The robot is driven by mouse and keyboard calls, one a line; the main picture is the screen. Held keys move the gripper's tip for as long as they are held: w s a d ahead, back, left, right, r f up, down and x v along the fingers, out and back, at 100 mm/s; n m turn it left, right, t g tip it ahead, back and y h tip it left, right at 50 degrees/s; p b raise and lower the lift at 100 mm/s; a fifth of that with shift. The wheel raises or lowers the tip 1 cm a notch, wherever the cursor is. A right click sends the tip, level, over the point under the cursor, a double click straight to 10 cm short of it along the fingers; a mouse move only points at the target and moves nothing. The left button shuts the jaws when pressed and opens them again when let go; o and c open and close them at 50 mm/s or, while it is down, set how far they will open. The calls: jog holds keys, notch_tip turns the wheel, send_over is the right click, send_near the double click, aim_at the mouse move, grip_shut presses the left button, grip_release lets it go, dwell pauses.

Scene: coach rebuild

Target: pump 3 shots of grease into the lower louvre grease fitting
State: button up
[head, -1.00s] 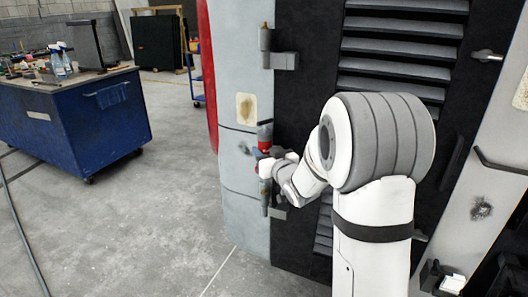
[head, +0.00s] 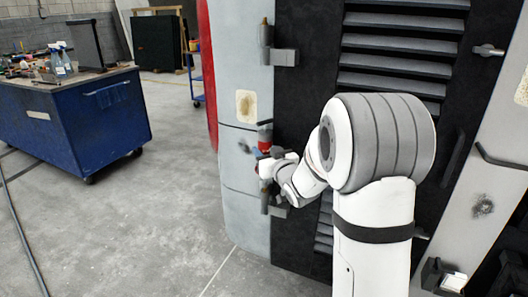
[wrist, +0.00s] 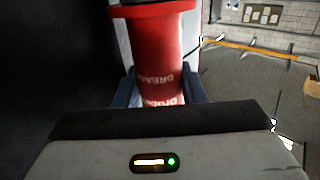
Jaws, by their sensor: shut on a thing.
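My gripper (wrist: 160,92) is shut on a red grease gun (wrist: 157,50), a red cylinder with white lettering between the two fingers in the wrist view. In the head view the red of the grease gun (head: 264,147) shows just above my gripper (head: 264,166), beside the left edge of the black louvred panel (head: 390,60). The grease gun looks about upright. I cannot make out the lower grease fitting; my gripper and arm cover part of that area. I cannot tell whether the grease gun touches a fitting.
An upper hinge (head: 283,58) sits on the panel's left edge. A grey body panel (head: 238,60) stands left of it. A blue workbench (head: 75,125) with bottles and tools stands at the left. The concrete floor (head: 150,230) between is clear apart from a hose (head: 25,235).

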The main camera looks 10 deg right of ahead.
jog(key=shift+f+b, duration=0.35)
jog(key=shift+f, duration=0.2)
jog(key=shift+r, duration=0.15)
jog(key=shift+r+p, duration=0.4)
jog(key=shift+r, duration=0.5)
jog(key=shift+b, duration=0.6)
dwell(1.1)
jog(key=shift+f+b, duration=0.95)
jog(key=shift+f, duration=0.1)
dwell(0.7)
jog(key=shift+r, duration=0.25)
jog(key=shift+r+p, duration=0.45)
jog(key=shift+r, duration=0.45)
dwell(0.4)
